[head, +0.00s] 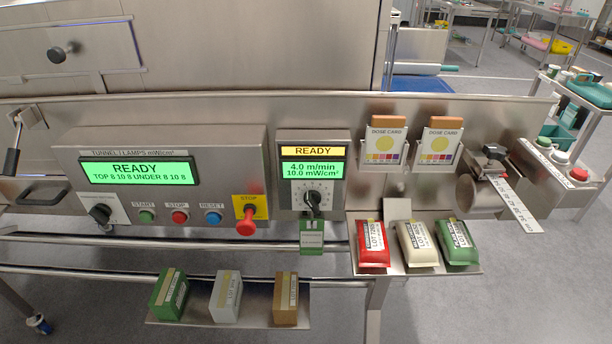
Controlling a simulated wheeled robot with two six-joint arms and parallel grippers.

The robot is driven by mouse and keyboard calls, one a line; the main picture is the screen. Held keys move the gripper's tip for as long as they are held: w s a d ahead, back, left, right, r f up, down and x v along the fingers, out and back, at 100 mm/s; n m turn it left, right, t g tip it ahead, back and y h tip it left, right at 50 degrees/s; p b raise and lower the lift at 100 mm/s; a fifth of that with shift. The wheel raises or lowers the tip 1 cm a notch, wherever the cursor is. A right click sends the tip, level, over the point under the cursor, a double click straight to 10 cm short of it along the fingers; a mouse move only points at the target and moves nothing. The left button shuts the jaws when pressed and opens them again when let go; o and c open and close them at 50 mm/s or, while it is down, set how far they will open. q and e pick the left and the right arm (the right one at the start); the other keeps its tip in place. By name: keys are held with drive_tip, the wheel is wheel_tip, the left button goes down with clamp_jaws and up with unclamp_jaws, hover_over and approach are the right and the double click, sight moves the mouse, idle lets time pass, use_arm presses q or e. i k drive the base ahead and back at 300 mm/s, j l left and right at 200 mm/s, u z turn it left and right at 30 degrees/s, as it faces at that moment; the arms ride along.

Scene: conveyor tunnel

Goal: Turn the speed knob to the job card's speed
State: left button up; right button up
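The speed knob (313,199) is a black knob on a white dial plate, on the small grey control box right of the main panel. Its pointer direction is too small to tell. The green display (313,169) above it reads 4.0 m/min and 10.0 mW/cm², under a yellow READY strip. Two dose cards (384,144) and (438,146) sit in holders to the right. Neither gripper shows in the head view.
The main panel (161,150) has START, STOP and RESET buttons, a black selector knob (101,213) and a red emergency stop (246,222). Red, cream and green pouches (416,243) lie on a right shelf; boxes (226,296) stand on a lower shelf. Rails run below the panel.

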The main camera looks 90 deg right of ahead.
sight(312, 198)
drive_tip(key=z, duration=3)
drive_tip(key=k+l, duration=0.1)
drive_tip(key=k, duration=0.15)
drive_tip(key=k+l+u, duration=0.1)
drive_tip(key=k, duration=0.2)
drive_tip(key=l+u, duration=0.25)
drive_tip(key=l, duration=0.3)
drive_tip(key=l+u, duration=0.25)
drive_tip(key=l, duration=0.3)
